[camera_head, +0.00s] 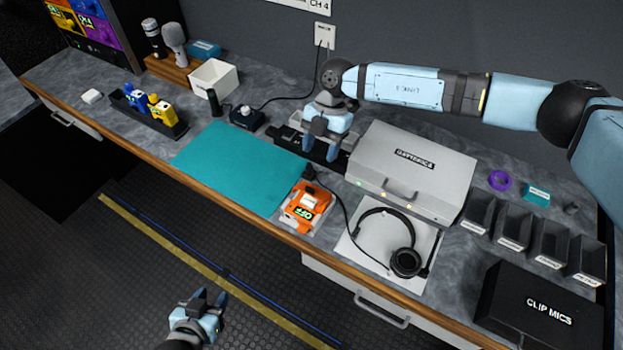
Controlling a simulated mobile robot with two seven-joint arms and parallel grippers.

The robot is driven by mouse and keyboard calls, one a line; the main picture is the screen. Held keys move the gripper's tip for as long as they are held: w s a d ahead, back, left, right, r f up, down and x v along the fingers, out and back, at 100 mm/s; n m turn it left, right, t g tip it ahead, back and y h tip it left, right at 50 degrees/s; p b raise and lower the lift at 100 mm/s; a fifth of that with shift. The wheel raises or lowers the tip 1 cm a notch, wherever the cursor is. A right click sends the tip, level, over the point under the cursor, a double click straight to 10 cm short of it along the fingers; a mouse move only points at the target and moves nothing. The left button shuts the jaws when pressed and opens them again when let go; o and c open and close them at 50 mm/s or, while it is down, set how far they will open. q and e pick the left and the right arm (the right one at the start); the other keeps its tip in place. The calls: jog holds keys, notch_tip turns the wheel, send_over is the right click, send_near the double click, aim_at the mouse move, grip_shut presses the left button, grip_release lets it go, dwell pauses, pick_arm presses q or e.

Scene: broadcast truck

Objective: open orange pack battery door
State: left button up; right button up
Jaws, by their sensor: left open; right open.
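The orange pack (296,220) lies on a small light pad near the front edge of the counter, right of the teal mat. It has a pale patch on top and a small lit display reading "OFF". I cannot make out whether its battery door is open or shut. My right gripper (320,154) is open, pointing down over a black rack behind the orange pack, apart from the pack. My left gripper (211,296) is open and empty, out over the floor in front of the counter, well apart from the pack.
A grey "BATTERIES" case (445,172) stands right of my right gripper. A headset (407,262) lies on a white sheet right of the pack. A black holder with blue and yellow packs (162,112) stands left. The teal mat (235,165) is clear.

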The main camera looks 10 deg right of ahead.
aim_at(310, 188)
jog(key=p+x, duration=0.1)
jog(key=x, duration=0.8)
jog(key=shift+a+f+p, duration=0.1)
jog(key=shift+p, duration=0.25)
jog(key=shift+s+f, duration=0.2)
jog(key=shift+f, duration=0.2)
jog(key=c, duration=0.9)
